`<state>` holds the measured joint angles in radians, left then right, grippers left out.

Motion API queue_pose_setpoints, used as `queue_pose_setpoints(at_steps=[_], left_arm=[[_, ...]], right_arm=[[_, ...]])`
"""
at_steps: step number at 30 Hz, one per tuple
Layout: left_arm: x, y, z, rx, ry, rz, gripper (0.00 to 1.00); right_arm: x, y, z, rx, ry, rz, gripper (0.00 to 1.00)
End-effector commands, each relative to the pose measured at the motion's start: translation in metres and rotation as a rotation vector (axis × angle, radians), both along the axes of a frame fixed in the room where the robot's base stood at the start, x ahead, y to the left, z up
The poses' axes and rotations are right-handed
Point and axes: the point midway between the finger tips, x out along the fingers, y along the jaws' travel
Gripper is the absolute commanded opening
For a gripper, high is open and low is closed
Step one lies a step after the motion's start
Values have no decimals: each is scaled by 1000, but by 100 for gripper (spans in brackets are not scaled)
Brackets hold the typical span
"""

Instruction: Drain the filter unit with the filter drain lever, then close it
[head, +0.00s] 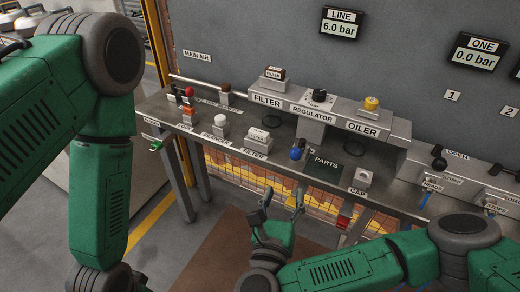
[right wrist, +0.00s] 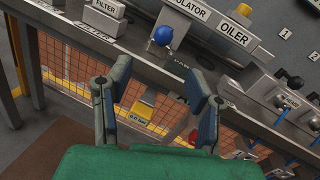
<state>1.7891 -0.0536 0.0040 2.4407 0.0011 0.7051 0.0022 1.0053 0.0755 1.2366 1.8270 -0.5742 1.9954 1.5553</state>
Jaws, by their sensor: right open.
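The filter unit (head: 268,101) is a grey block labelled FILTER at the left end of the row on the bench, with a dark bowl below it. A blue ball knob (head: 296,153), which may be the filter drain lever, sits near the bench's front edge. It also shows in the right wrist view (right wrist: 162,35), beyond the fingertips; its stem is mostly hidden. My right gripper (head: 281,208) is open and empty, below and in front of the blue knob, apart from it. Its two fingers show in the right wrist view (right wrist: 157,78). My left gripper is out of view.
The regulator (head: 314,114) and oiler (head: 370,125) stand right of the filter. Loose parts, including a white filter box (head: 258,137) and a cap block (head: 362,178), lie on the bench (head: 240,118). A yellow tag (right wrist: 140,113) hangs under the edge. Black-handled levers (head: 438,162) are at right.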

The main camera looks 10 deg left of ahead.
Motion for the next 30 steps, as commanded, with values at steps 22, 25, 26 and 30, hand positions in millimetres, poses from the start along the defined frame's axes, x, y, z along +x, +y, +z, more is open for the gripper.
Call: queue_pose_setpoints(at_steps=[22,25,26,30], left_arm=[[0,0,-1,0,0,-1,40],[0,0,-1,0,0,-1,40],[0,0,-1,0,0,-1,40],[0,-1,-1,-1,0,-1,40]], right_arm=[[121,-4,0,8,-4,-27,47],[131,-8,0,11,-4,-26,47],[134,-9,0,12,-3,-25,47],[139,-11,0,14,-3,-25,47]])
